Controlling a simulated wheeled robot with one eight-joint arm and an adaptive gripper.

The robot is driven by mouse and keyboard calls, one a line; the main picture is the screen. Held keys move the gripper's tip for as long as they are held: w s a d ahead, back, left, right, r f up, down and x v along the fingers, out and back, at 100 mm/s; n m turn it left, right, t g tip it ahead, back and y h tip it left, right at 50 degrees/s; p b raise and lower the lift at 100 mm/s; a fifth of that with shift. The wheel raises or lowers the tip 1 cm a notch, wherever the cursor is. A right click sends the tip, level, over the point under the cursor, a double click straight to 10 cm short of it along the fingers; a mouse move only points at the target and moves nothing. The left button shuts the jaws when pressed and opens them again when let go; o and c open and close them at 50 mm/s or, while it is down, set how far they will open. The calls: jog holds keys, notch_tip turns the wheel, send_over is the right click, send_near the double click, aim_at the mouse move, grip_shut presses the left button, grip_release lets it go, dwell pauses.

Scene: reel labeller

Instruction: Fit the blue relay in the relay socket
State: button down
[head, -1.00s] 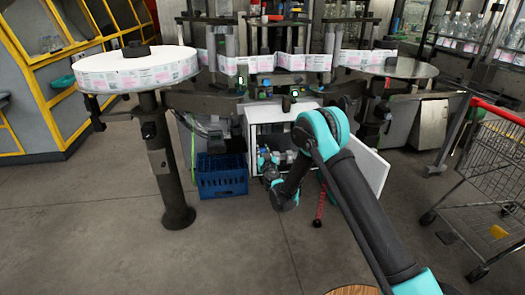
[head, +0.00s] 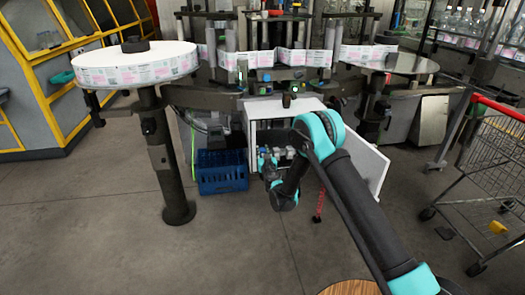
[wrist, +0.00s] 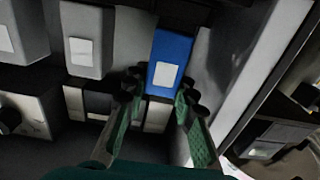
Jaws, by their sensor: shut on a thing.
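The blue relay (wrist: 171,62) has a white label and sits between my fingertips in the wrist view. My gripper (wrist: 158,97) is shut on it, one finger on each side of its near end. The relay is in line with a row of grey modules (wrist: 88,38) to its left. The socket is hidden behind the relay, and I cannot tell how deep the relay sits. In the head view my gripper (head: 266,160) is at the open front of a white cabinet (head: 285,106), and the relay is too small to make out.
The cabinet's open door (head: 368,165) stands to the right of my arm. A pale upright panel edge (wrist: 262,75) is close on the right in the wrist view. A blue crate (head: 222,172) stands left of the cabinet, and a cart (head: 490,160) stands at the right.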

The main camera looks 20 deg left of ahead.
jog(key=c, duration=1.2)
grip_release()
jog(key=shift+o, duration=0.2)
jog(key=shift+s+a, duration=0.1)
jog(key=shift+r, duration=0.1)
notch_tip(320, 180, up, 10)
jog(key=shift+f, duration=0.1)
